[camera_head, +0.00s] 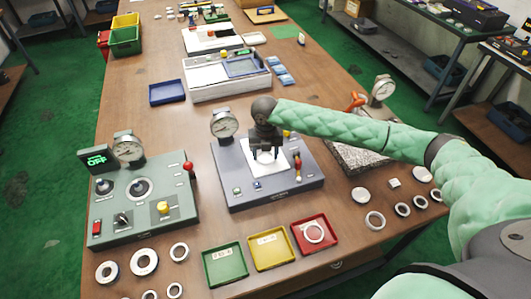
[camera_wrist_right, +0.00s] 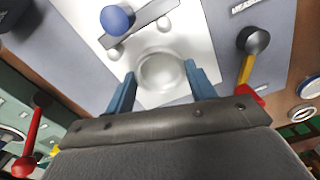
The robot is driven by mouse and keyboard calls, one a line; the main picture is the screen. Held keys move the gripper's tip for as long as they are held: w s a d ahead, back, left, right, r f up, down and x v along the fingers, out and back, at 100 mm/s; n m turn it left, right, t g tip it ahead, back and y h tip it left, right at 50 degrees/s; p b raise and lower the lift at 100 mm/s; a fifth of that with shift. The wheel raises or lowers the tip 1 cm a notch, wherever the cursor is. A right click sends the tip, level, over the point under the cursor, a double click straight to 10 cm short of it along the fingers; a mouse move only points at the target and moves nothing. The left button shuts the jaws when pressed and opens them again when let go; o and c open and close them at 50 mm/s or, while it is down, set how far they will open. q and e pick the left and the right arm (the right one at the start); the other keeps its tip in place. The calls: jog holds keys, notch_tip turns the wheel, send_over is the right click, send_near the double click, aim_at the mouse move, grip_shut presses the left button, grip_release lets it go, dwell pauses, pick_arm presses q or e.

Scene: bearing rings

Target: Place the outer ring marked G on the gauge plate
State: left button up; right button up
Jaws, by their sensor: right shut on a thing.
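My right gripper (camera_head: 265,152) points straight down over the white gauge plate (camera_head: 283,163) of the blue-grey gauge station in the middle of the table. Its two blue fingers are shut on a pale, shiny ring (camera_head: 265,158), one finger on each side. In the right wrist view, the gripper (camera_wrist_right: 161,80) holds the ring (camera_wrist_right: 160,70) over the bright plate (camera_wrist_right: 205,48). I cannot tell whether the ring touches the plate, and no G mark is legible. My left gripper is not in view.
A dial gauge (camera_head: 223,125) stands at the station's back left, and a red-and-yellow lever (camera_head: 298,168) at its right. Green (camera_head: 225,265), yellow (camera_head: 272,249) and red (camera_head: 315,235) trays lie in front. Loose rings (camera_head: 145,262) lie front left, others (camera_head: 403,209) at right.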

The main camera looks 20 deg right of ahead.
jog(key=shift+f, duration=0.1)
dwell(0.5)
jog(key=o, duration=1.1)
jog(key=shift+f, duration=0.1)
jog(key=shift+r, duration=0.55)
notch_tip(320, 180, up, 6)
jog(key=shift+f+b, duration=0.25)
jog(key=shift+b, duration=0.95)
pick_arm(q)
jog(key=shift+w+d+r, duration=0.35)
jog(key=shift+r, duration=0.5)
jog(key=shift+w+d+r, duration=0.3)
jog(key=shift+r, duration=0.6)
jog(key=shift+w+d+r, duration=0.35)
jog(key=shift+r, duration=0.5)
pick_arm(e)
jog(key=shift+r, duration=0.65)
